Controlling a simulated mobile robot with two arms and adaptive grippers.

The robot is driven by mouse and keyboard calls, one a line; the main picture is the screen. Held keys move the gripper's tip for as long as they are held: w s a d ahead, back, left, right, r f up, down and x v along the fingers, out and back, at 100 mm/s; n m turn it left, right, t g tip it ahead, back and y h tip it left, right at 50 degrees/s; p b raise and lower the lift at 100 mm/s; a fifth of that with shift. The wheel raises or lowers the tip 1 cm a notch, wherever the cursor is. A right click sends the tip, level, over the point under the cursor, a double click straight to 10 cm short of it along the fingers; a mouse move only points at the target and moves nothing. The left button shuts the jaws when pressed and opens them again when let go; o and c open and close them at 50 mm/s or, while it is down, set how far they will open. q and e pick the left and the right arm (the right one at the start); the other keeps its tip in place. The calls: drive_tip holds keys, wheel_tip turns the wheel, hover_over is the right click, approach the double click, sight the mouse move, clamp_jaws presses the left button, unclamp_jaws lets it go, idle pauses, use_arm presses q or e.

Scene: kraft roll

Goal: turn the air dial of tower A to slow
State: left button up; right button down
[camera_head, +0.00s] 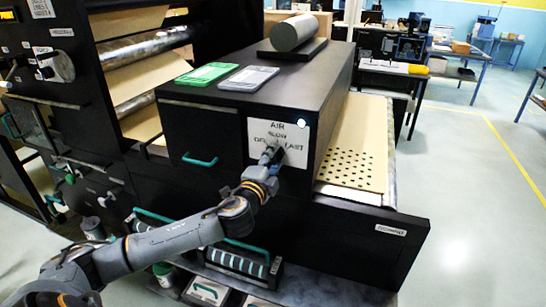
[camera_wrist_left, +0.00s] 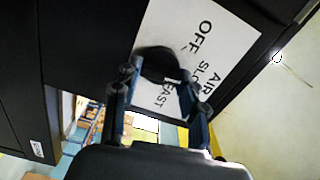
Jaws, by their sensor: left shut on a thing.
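The white AIR label plate (camera_head: 280,131) is on the front of the black tower, with SLOW, OFF and FAST printed around the dial. In the left wrist view the same label (camera_wrist_left: 205,45) is turned sideways. The dark round air dial (camera_wrist_left: 155,60) sits on it. My left gripper (camera_head: 271,154) reaches up to the plate and is shut on the dial, with one finger on each side in the left wrist view (camera_wrist_left: 158,78). The gripper hides most of the dial in the head view, and I cannot tell where its pointer stands. My right gripper is not in view.
A green tray (camera_head: 205,74), a grey tray (camera_head: 248,78) and a dark roll (camera_head: 294,32) lie on top of the tower. A teal handle (camera_head: 199,161) sits left of the dial. A perforated board (camera_head: 357,150) is to the right. Open floor lies further right.

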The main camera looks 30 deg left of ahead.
use_arm(q)
drive_tip(key=shift+m, duration=0.6)
drive_tip(key=o, duration=1.1)
drive_tip(key=shift+o, duration=0.2)
drive_tip(key=v, duration=1.2)
drive_tip(key=shift+f, duration=0.1)
